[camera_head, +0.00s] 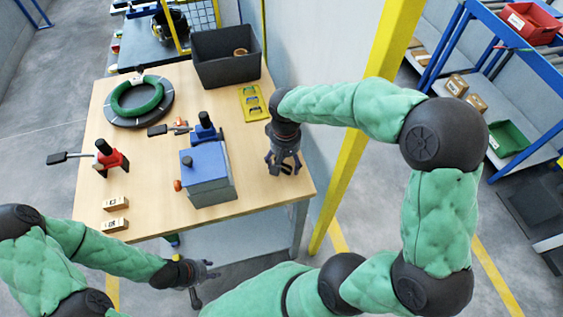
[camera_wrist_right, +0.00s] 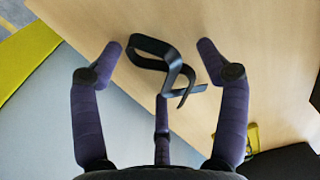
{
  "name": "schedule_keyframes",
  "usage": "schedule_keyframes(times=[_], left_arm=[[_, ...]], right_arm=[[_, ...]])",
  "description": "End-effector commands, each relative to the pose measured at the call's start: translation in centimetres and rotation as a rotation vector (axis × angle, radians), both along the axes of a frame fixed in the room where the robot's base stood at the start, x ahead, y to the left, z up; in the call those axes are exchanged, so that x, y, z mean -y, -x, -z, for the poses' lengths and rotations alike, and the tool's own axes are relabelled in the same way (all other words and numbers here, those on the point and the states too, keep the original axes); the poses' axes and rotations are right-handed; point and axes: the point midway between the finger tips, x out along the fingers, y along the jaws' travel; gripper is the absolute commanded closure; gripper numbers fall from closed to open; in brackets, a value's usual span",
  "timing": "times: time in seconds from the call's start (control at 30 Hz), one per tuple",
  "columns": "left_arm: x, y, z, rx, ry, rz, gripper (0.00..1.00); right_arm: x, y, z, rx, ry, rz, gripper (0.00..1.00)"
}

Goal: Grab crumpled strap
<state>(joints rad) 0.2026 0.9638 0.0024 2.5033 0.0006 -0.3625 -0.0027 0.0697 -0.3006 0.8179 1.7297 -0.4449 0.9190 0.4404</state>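The crumpled strap is a dark, looped band (camera_wrist_right: 158,45) lying on the wooden tabletop in the right wrist view. My right gripper (camera_wrist_right: 160,62) is open, with its fingers spread around the strap; the left and right fingertips are on either side of it and the third finger is near its lower edge. I see no finger closed on it. In the head view my right gripper (camera_head: 284,163) is over the table's right edge and hides the strap. My left gripper (camera_head: 205,283) is open and empty, in front of the table and away from it.
The wooden table (camera_head: 258,201) holds a blue box-shaped device (camera_head: 207,178), a black-and-green coil (camera_head: 138,99), a red clamp tool (camera_head: 110,158), a yellow tray (camera_head: 252,103) and a dark bin (camera_head: 226,58). A yellow post (camera_head: 366,130) stands to the right of the table.

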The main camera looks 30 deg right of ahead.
Motion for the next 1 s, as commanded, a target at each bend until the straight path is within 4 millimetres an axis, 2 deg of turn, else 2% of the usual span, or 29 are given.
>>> schedule_keyframes(times=[0.03,0.1,0.5,0.57,0.8,1.0], left_arm=[[0.0,0.0,0.0,0.000,0.000,0.000,0.60],[0.0,0.0,0.0,0.000,0.000,0.000,0.60],[0.0,0.0,-0.2,0.000,0.000,0.000,0.60],[0.0,0.0,-0.5,0.000,0.000,0.000,0.60],[0.0,0.0,-2.4,0.000,0.000,0.000,0.60],[0.0,0.0,-3.4,0.000,0.000,0.000,0.60]], right_arm=[[0.0,0.0,0.0,0.000,0.000,0.000,0.50],[0.0,0.0,0.0,0.000,0.000,0.000,0.67],[0.0,0.0,-0.5,0.000,0.000,-0.001,0.67],[0.0,0.0,-1.1,0.001,0.000,-0.001,0.67],[0.0,-0.1,-5.7,0.002,-0.001,-0.001,0.67],[0.0,0.0,-8.7,0.001,0.000,-0.002,0.67]])
